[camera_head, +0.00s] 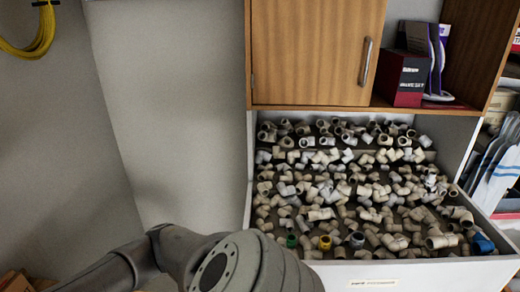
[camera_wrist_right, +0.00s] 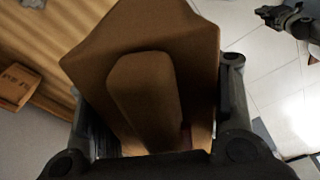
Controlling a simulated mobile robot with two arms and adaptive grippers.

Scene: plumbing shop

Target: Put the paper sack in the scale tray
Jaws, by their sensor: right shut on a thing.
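My right gripper (camera_wrist_right: 158,135) shows in the right wrist view, with a dark finger on each side. It is shut on a brown paper sack (camera_wrist_right: 193,48), which fills the middle of that view. A dark jointed part (camera_wrist_right: 285,17) at the upper right of the wrist view looks like my left gripper; it is too small and dark to tell its jaws. No gripper shows in the head view, only one of my grey arms at the bottom. The scale tray is not in either view.
In the head view, a wide white bin (camera_head: 378,274) full of pipe fittings (camera_head: 330,185) stands below a wooden cabinet door (camera_head: 315,50). Boxes (camera_head: 403,78) stand on the shelf at right. The right wrist view shows wooden slats, a small brown box (camera_wrist_right: 15,87) and pale floor tiles (camera_wrist_right: 262,70).

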